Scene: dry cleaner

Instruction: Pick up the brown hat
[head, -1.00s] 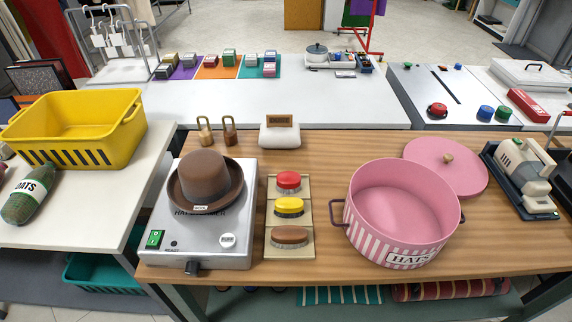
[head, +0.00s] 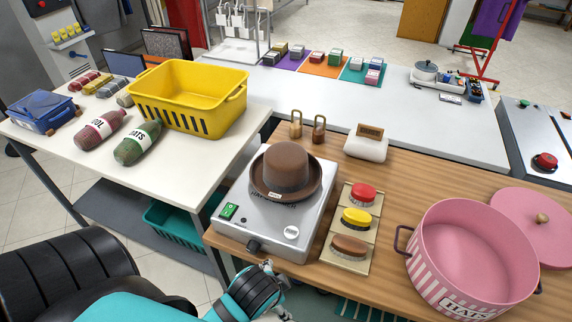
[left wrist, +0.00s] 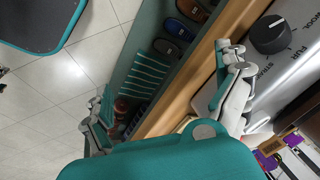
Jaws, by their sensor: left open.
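The brown hat (head: 285,171) sits brim down on the silver hat steamer (head: 262,225) at the left end of the wooden table. A small tag shows on its brim. My left gripper (head: 272,284) is low in front of the table's front edge, below the steamer and apart from the hat. In the left wrist view my left gripper (left wrist: 165,130) has its two fingers spread and empty, with the steamer's black knob (left wrist: 270,34) beyond one finger. My right gripper is not in view.
Brushes on a beige rack (head: 346,262) and a pink hat box (head: 423,278) stand right of the steamer. A yellow basket (head: 190,124) stands on the white table to the left. Slippers (left wrist: 181,30) lie on the shelf below.

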